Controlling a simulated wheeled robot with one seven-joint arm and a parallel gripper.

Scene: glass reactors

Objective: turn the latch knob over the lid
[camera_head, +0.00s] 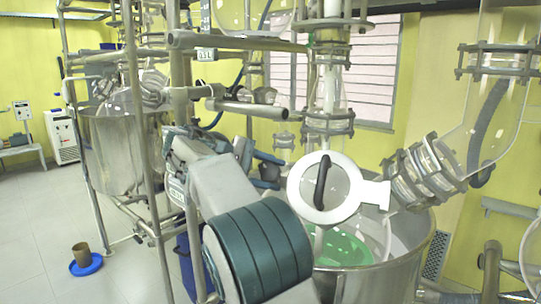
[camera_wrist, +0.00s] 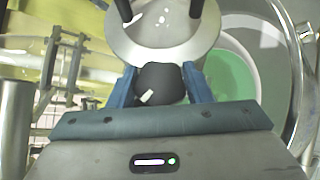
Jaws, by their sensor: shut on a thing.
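The lid is a white ring around a clear pane (camera_head: 298,190), with a black bar handle (camera_head: 322,181) across it. In the wrist view the lid's white rim (camera_wrist: 165,55) is just beyond my gripper, with two dark handle posts at the top edge. The latch knob (camera_wrist: 160,78) is black and rounded, with a small white mark on it, beside the lid's rim. My gripper (camera_wrist: 160,90) has its two blue fingers on either side of the knob, shut on it. In the head view my gripper (camera_head: 262,163) is left of the lid, and the knob is hard to make out.
A steel vessel (camera_head: 405,275) with a green inside (camera_head: 345,247) stands below the lid. A flanged glass joint (camera_head: 425,172) is close on the right. Steel frame tubes (camera_head: 240,42) run above and behind my arm. Open floor (camera_head: 45,235) lies at left.

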